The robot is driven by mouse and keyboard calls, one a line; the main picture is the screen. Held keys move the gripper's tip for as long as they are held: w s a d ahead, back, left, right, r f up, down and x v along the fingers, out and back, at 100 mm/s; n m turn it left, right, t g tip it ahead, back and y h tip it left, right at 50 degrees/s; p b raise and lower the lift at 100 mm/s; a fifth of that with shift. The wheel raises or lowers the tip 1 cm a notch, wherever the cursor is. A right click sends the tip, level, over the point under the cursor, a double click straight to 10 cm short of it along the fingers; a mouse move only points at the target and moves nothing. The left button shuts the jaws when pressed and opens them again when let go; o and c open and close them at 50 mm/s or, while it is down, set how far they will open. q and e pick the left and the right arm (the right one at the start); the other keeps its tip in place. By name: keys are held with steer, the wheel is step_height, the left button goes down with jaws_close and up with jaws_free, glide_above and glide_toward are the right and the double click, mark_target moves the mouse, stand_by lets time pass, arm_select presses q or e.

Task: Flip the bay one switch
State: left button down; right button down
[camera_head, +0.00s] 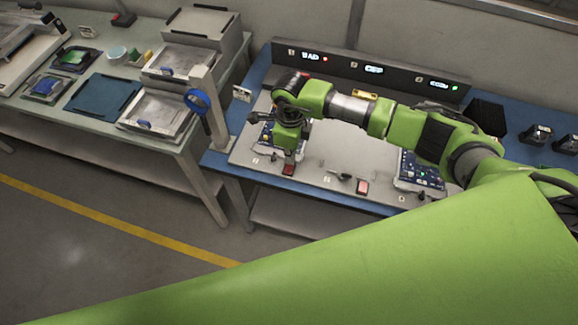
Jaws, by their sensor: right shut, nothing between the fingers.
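My right gripper (290,160) points down over the left bay of the test bench, with its fingers closed and empty. A small red switch (289,170) sits just below its fingertips at the front of that bay; I cannot tell whether they touch. The switch's position is too small to read. The left bay also holds a circuit board (267,137), partly hidden by the gripper. The left display (311,56) on the black panel seems to read "BAD", with a red light beside it. My left gripper is not in view.
A second red switch (362,187) sits at the middle bay, and another circuit board (420,172) lies in the right bay. A blue ring-shaped object (198,101) stands at the bench's left. The left table (90,128) carries trays and parts.

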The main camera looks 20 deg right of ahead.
steer(key=shift+f+b, duration=1)
steer(key=shift+f, duration=0.1)
stand_by(0.5)
steer(key=shift+r+p, duration=2.1)
steer(key=shift+r, duration=1.45)
